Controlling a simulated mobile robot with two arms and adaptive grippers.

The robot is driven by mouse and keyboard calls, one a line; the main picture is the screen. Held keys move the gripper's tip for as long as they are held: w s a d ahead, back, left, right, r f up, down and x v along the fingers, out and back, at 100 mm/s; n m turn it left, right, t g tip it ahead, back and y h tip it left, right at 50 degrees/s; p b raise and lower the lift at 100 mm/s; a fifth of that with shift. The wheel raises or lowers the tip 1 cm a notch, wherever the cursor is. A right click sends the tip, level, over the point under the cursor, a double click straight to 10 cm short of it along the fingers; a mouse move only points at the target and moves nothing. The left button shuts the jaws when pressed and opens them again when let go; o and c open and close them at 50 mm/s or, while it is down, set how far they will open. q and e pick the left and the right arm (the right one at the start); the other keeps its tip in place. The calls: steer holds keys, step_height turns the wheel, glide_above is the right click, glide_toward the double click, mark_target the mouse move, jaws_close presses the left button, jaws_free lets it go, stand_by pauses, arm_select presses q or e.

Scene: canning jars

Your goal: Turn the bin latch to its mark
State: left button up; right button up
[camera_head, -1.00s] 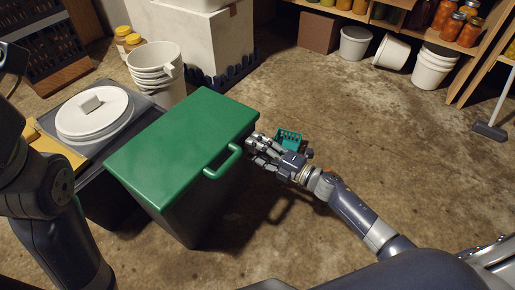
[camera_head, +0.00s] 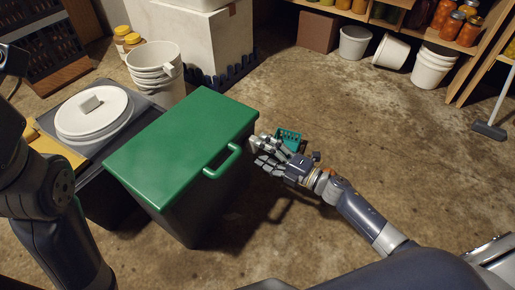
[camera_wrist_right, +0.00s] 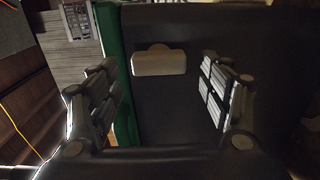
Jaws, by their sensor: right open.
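The bin is a dark box with a green lid (camera_head: 180,140) and a green handle (camera_head: 222,163) on the lid's edge. In the right wrist view, a pale bar-shaped latch (camera_wrist_right: 158,64) with a rounded hub behind it sits on the bin's dark side wall (camera_wrist_right: 215,30). My right gripper (camera_head: 262,154) is beside the bin's right side, apart from the handle. In the wrist view its open fingers (camera_wrist_right: 160,92) stand on either side of the latch, with nothing between them touching it. I cannot make out the mark. My left gripper is out of view.
A teal basket (camera_head: 289,138) is on the floor just behind my right gripper. White buckets (camera_head: 155,70) and a dark container with a round white lid (camera_head: 95,113) stand left of the bin. The floor (camera_head: 390,160) to the right is clear.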

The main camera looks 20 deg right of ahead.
steer(key=v, duration=0.9)
steer(key=shift+s, duration=0.25)
steer(key=shift+d, duration=0.15)
steer(key=shift+r, duration=0.1)
